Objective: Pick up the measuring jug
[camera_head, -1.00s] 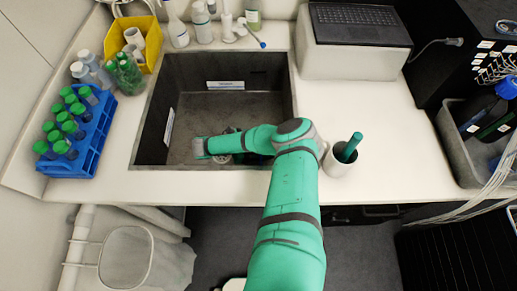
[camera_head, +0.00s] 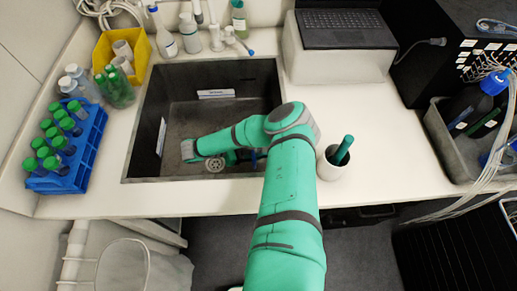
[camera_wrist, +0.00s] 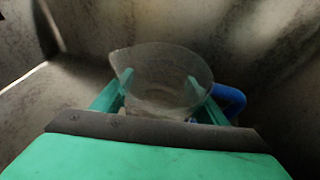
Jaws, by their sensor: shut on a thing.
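The measuring jug (camera_wrist: 165,72) is a clear, see-through vessel with a spout at its left and a blue handle at its right in the wrist view. My gripper (camera_wrist: 160,104) has a green finger on each side of the jug's body and is shut on it. The jug looks upright. In the head view my arm reaches down into the dark sink (camera_head: 150,110), and my gripper (camera_head: 238,157) is low in its front part. The forearm hides most of the jug there. Whether the jug touches the sink floor cannot be told.
Sink walls surround my gripper. A white mug (camera_head: 332,165) with a green pestle-like stick stands right of the sink, close to my arm. A blue tube rack (camera_head: 75,170) is at the left. Bottles line the back edge.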

